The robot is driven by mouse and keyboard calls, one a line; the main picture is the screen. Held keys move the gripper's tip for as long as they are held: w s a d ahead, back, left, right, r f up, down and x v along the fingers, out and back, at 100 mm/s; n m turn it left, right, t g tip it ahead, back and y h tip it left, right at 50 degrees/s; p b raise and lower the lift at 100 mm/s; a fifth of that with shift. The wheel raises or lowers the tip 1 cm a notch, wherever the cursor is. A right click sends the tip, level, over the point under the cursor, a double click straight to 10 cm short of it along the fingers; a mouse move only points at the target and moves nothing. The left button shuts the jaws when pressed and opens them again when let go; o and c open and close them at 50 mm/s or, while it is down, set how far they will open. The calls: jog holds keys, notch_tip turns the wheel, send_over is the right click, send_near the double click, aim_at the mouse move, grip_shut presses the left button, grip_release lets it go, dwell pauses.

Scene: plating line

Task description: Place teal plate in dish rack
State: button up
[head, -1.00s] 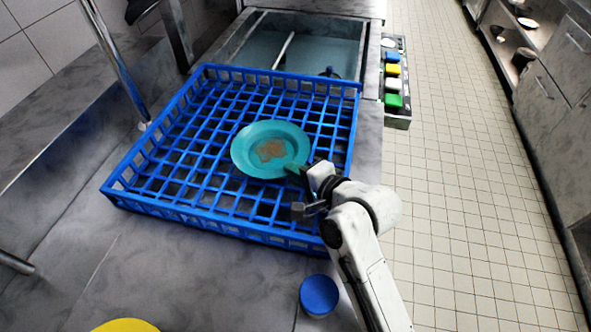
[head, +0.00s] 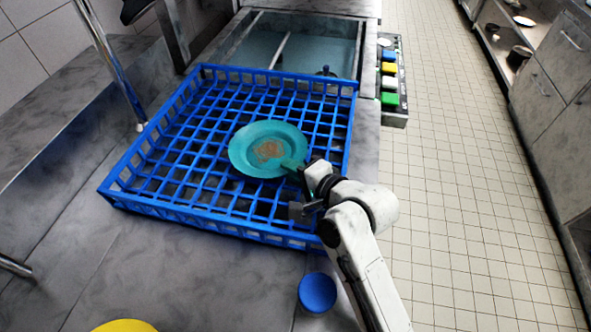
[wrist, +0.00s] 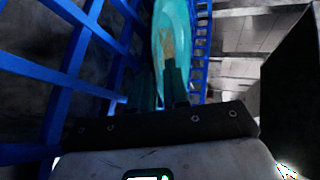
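The teal plate (head: 250,160) has a brown stain in its middle and is over the right half of the blue dish rack (head: 215,224). My gripper (head: 294,168) is shut on the plate's near right rim. In the wrist view the plate (wrist: 160,30) appears nearly edge-on beyond the fingers (wrist: 165,90), with blue rack bars on both sides. I cannot tell whether the plate touches the rack floor. The rack holds no other dish that I can see.
A blue cup-like object (head: 318,292) stands in front of the rack. A yellow round thing (head: 125,326) is cut off at the bottom edge. A sink (head: 320,45) lies behind the rack, with a coloured button panel (head: 391,80) beside it. Tiled floor is clear on the right.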

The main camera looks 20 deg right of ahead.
jog(key=shift+s+a+f, duration=0.1)
jog(key=shift+s+f, duration=0.1)
jog(key=shift+f, duration=0.55)
jog(key=v, duration=0.4)
jog(key=r+v, duration=0.1)
jog(key=v, duration=0.7)
jog(key=shift+w+r, duration=0.2)
jog(key=shift+r, duration=0.1)
